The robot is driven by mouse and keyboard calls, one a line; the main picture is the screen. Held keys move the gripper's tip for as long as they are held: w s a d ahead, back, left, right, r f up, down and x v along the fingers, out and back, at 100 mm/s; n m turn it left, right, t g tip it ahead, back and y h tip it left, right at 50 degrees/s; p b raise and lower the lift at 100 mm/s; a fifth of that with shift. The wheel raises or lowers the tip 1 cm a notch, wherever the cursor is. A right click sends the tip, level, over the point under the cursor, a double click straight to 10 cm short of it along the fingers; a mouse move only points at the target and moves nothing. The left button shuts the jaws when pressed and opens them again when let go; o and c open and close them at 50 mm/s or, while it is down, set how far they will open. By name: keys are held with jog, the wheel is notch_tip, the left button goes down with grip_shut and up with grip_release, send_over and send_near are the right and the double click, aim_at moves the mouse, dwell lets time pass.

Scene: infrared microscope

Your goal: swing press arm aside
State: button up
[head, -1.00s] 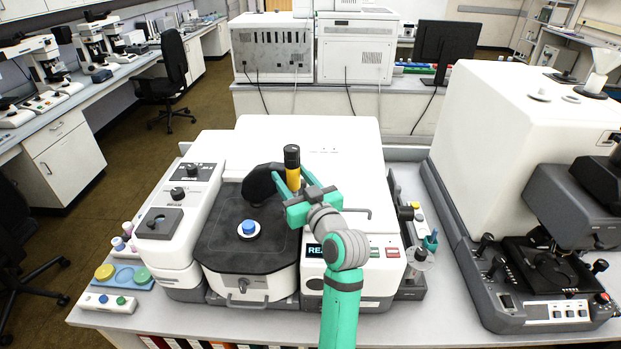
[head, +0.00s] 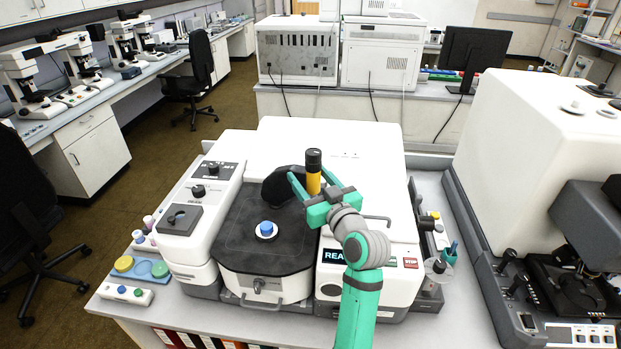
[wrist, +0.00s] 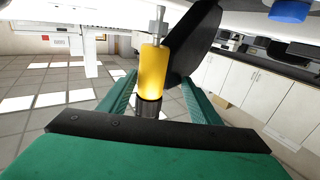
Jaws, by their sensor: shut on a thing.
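The press arm (head: 281,186) is a black curved piece at the back of the dark sample stage (head: 260,236), and its dark end also shows in the wrist view (wrist: 190,50). A yellow post with a black knob (head: 314,172) stands upright at the arm's right end. My gripper (head: 306,188) is shut on this yellow post, with its green fingers on either side of it. In the wrist view, the yellow post (wrist: 153,72) sits between my fingers. A blue-topped white disc (head: 266,229) lies on the stage, apart from the arm.
The white microscope housing (head: 350,140) rises behind the stage. A larger white instrument (head: 530,140) stands at the right. The front of the stage is clear around the disc.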

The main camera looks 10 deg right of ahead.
jog(key=shift+d+f, duration=0.25)
jog(key=shift+d, duration=0.1)
jog(key=shift+s+d, duration=0.1)
jog(key=shift+s, duration=0.2)
jog(key=v, duration=1)
jog(key=shift+a+r, duration=0.2)
jog(key=shift+a, duration=0.15)
